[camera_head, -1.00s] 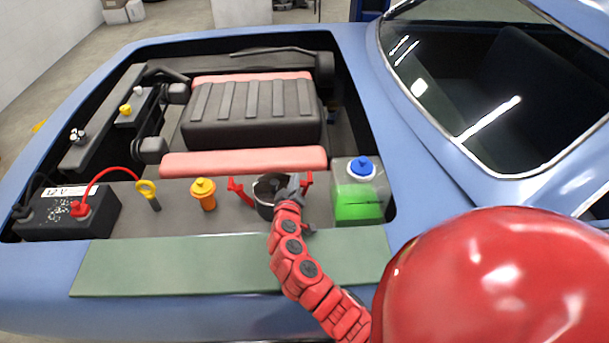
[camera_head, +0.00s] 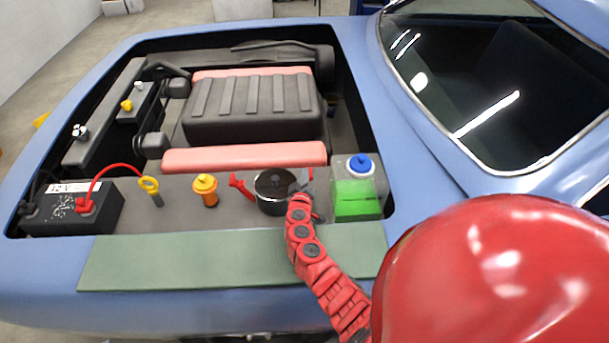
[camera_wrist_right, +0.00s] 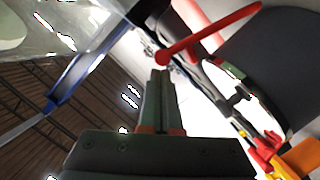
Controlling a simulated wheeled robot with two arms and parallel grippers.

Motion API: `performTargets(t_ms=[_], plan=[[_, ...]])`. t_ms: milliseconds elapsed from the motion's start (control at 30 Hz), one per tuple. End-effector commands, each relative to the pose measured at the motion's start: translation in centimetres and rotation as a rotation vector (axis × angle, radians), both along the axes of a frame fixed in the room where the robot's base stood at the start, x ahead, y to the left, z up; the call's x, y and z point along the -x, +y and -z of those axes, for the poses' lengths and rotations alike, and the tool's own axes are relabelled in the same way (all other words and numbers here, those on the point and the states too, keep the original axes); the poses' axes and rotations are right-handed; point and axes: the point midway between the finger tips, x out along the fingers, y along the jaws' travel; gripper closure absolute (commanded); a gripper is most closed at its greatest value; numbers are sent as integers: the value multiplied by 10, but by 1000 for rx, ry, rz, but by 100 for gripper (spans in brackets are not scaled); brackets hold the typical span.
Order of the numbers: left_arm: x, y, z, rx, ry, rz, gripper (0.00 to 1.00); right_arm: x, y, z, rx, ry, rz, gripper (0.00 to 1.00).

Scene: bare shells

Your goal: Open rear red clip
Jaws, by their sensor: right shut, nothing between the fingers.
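A round black canister (camera_head: 271,190) with a dark lid stands in the engine bay, with a red clip at each side. The rear red clip (camera_head: 309,175) is at its right side, partly hidden by my right gripper (camera_head: 302,182). The right gripper is shut and empty, right beside this clip. In the right wrist view the rear clip's red lever (camera_wrist_right: 208,37) stands out from the canister (camera_wrist_right: 272,58), just beyond the shut fingertips (camera_wrist_right: 161,72); I cannot tell whether they touch. The other red clip (camera_head: 241,185) angles outward on the canister's left. My left gripper is out of view.
A clear tank with green fluid (camera_head: 355,203) and a blue cap (camera_head: 360,163) stands close right of the gripper. An orange cap (camera_head: 205,190), a yellow dipstick ring (camera_head: 149,184) and a battery (camera_head: 70,212) lie leftward. A green strip (camera_head: 190,262) covers the near edge.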

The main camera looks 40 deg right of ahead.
Motion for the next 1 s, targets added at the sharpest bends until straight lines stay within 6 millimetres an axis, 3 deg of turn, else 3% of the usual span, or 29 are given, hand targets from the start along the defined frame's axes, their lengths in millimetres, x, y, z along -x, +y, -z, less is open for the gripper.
performTargets(t_ms=[400,1000], plan=[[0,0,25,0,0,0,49,19,-30,9,-211,-129,3,100],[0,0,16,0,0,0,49,13,-22,4,-175,-101,-1,100]])
